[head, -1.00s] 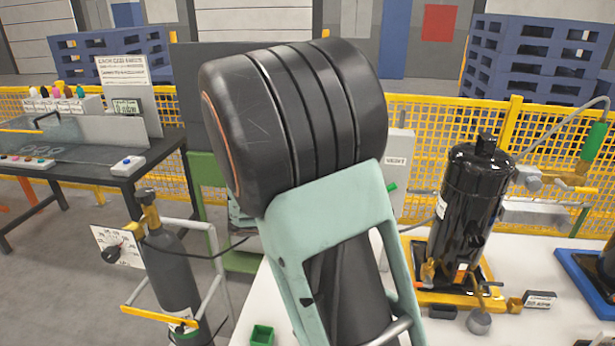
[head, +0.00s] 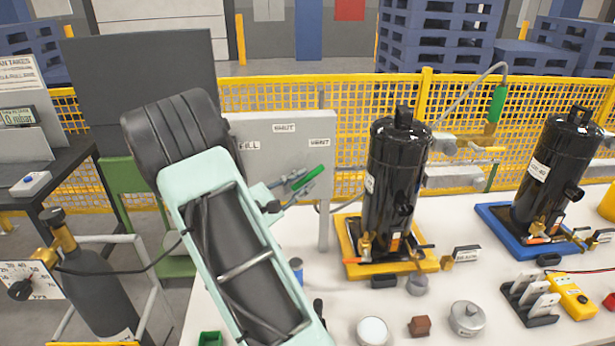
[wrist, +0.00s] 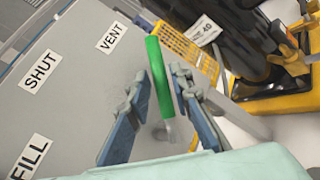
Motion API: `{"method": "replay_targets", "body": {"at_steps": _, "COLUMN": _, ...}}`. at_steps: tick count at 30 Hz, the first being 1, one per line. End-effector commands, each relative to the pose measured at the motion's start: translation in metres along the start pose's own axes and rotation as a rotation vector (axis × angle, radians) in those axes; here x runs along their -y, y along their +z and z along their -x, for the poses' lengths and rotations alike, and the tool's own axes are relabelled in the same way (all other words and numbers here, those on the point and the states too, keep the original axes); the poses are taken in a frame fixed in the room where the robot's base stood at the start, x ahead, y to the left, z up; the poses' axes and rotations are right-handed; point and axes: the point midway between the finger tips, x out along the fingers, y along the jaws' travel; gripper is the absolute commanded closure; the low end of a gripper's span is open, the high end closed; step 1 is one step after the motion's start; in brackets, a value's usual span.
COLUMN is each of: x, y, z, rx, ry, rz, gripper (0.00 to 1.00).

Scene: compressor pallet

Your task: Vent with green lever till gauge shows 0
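The green lever (head: 307,178) stands out from a grey panel (head: 275,175) labelled FILL, SHUT and VENT, below the VENT label in the head view. My gripper (head: 290,190) is at the lever. In the wrist view the green lever (wrist: 160,75) lies between the two spread fingers of my gripper (wrist: 158,108), with gaps visible beside it; contact is not clear. A small display (head: 17,117) at the left edge appears to read 0 mbar. A white dial plate (head: 38,278) with a black knob or hub is by the grey cylinder; its reading is unclear.
A black compressor (head: 392,185) on a yellow tray (head: 350,245) stands right of the panel. Another black compressor (head: 555,170) is on a blue tray (head: 490,215). Small parts and a yellow meter (head: 575,297) lie on the white table front. Yellow mesh fence (head: 350,125) is behind.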

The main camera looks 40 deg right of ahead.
Motion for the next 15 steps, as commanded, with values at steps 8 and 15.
{"method": "replay_targets", "body": {"at_steps": 8, "x": 0.000, "y": 0.000, "z": -0.025, "rx": 0.000, "ry": -0.001, "rz": 0.000, "gripper": 0.80}}
{"method": "replay_targets", "body": {"at_steps": 15, "x": 0.000, "y": 0.000, "z": -0.025, "rx": 0.000, "ry": -0.001, "rz": -0.001, "gripper": 0.80}}
